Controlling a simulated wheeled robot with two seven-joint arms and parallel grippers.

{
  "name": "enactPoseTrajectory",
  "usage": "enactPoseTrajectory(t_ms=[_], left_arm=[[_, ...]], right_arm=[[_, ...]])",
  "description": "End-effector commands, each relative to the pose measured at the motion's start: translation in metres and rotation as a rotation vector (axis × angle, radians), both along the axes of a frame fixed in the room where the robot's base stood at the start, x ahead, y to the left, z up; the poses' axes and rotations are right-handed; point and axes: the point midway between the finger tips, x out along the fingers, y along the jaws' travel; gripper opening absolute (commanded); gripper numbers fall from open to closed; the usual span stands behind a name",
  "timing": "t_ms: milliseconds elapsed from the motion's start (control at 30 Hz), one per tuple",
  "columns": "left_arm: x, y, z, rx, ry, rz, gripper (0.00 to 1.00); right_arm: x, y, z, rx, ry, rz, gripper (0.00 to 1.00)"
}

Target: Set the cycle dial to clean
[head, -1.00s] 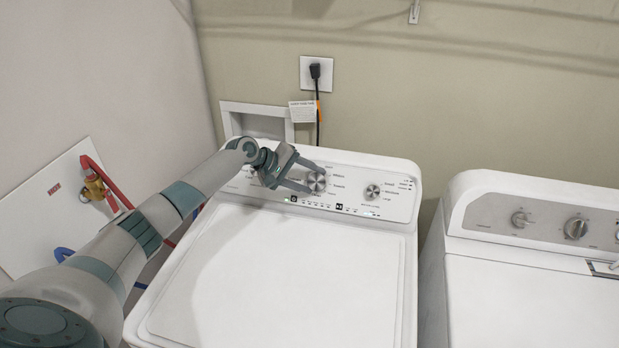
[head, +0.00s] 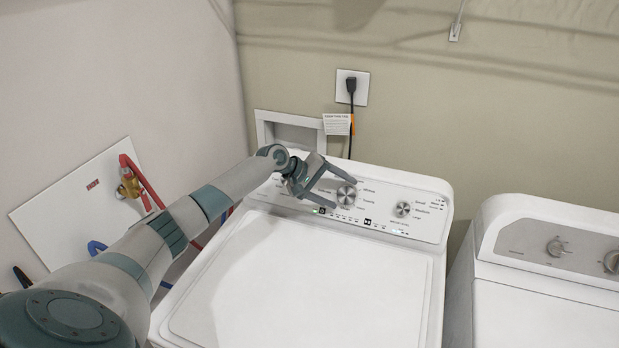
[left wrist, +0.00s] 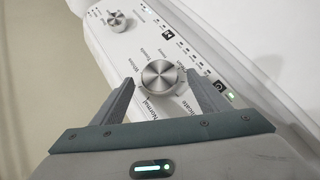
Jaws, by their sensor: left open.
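The large silver cycle dial (head: 347,194) sits on the control panel (head: 376,222) of the left washer. It also shows in the left wrist view (left wrist: 163,76). Labels around it there include Normal, Whites and Towels; others are partly hidden by a finger. I cannot tell which setting its pointer marks. My left gripper (head: 343,193) is open, with one finger on each side of the dial. The fingertips are close to the dial's rim, and small gaps seem to show in the wrist view. My right gripper is not in view.
A smaller knob (head: 403,209) lies right of the dial. Lit indicators run along the panel's lower edge. The washer's white lid (head: 320,285) is bare. A second machine (head: 560,290) stands at right. A wall outlet (head: 352,88) and recessed box (head: 292,129) are behind.

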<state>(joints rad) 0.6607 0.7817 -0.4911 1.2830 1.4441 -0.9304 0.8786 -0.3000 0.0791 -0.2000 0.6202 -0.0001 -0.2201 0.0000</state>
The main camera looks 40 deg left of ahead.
Motion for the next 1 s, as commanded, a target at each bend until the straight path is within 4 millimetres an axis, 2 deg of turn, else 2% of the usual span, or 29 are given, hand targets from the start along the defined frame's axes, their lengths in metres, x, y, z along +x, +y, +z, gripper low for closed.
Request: enactPoseTrajectory(t_ms=[267,700,1000], left_arm=[[-0.025,0.022,0.021,0.003,-0.001,0.001,0.68],[-0.079,0.064,0.075,0.005,0.000,0.001,0.68],[-0.099,0.080,0.098,0.002,0.002,0.000,0.68]], right_arm=[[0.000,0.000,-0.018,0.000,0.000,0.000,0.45],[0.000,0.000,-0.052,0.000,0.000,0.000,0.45],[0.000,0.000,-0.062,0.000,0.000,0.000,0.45]])
